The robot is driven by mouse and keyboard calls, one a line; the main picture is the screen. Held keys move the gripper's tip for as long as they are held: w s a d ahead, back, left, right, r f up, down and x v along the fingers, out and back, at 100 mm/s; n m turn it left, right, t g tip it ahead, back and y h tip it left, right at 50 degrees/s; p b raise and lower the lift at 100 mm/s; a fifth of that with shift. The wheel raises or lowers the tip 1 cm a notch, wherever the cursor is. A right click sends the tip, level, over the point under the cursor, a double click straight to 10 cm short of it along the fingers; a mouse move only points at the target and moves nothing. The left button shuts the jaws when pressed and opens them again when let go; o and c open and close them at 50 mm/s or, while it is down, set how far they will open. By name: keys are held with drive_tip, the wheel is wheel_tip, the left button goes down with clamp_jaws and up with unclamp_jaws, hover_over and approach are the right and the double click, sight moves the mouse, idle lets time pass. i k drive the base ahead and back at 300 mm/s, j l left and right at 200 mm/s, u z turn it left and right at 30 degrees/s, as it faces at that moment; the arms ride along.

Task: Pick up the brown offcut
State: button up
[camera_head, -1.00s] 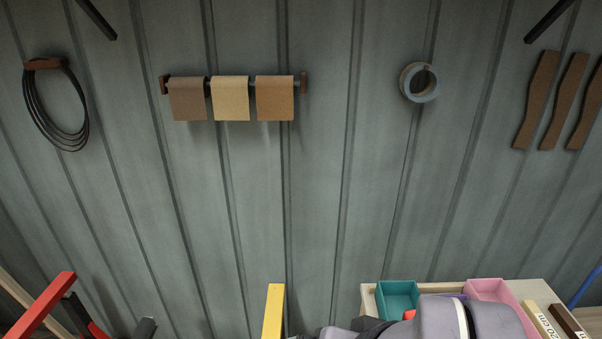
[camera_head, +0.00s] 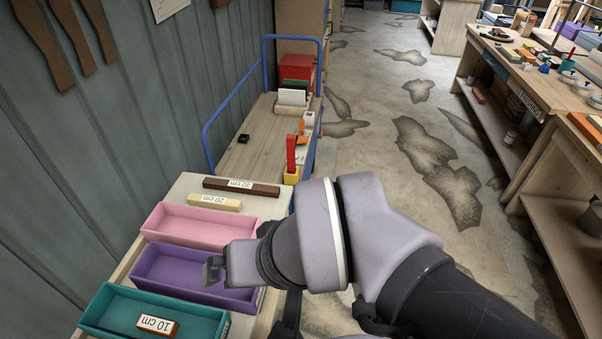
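A long dark brown offcut (camera_head: 241,187) labelled 20 cm lies on the pale bench top (camera_head: 186,185), beyond the pink tray. A shorter brown offcut (camera_head: 157,326) labelled 10 cm lies in the teal tray (camera_head: 105,296) at the bottom left. A cream offcut (camera_head: 214,202), also labelled 20 cm, lies beside the long brown one. My gripper (camera_head: 211,269) is over the purple tray (camera_head: 160,266), between the two brown pieces and apart from both. Its fingers are small and dark here, so I cannot see whether they are open or shut.
The pink tray (camera_head: 190,228) looks empty. A blue-railed cart (camera_head: 250,150) with a red box (camera_head: 297,69) stands behind the bench. The metal wall (camera_head: 120,130) closes off the left. Open floor (camera_head: 385,140) lies right of the cart, before a cluttered workbench (camera_head: 528,73).

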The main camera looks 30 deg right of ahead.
sight(217, 183)
drive_tip(key=j+z, duration=0.15)
drive_tip(key=z, duration=0.25)
drive_tip(key=i+l+u, duration=0.35)
drive_tip(key=u, duration=0.15)
drive_tip(key=i+l+u, duration=0.25)
drive_tip(key=l+u, duration=0.25)
drive_tip(key=l, duration=0.15)
drive_tip(key=i+l+u, duration=0.15)
drive_tip(key=l+u, duration=0.35)
drive_tip(key=l, duration=0.15)
drive_tip(key=l+u, duration=0.45)
drive_tip(key=l, duration=0.2)
drive_tip(key=l+u, duration=0.5)
drive_tip(key=l, duration=0.2)
drive_tip(key=k, duration=0.05)
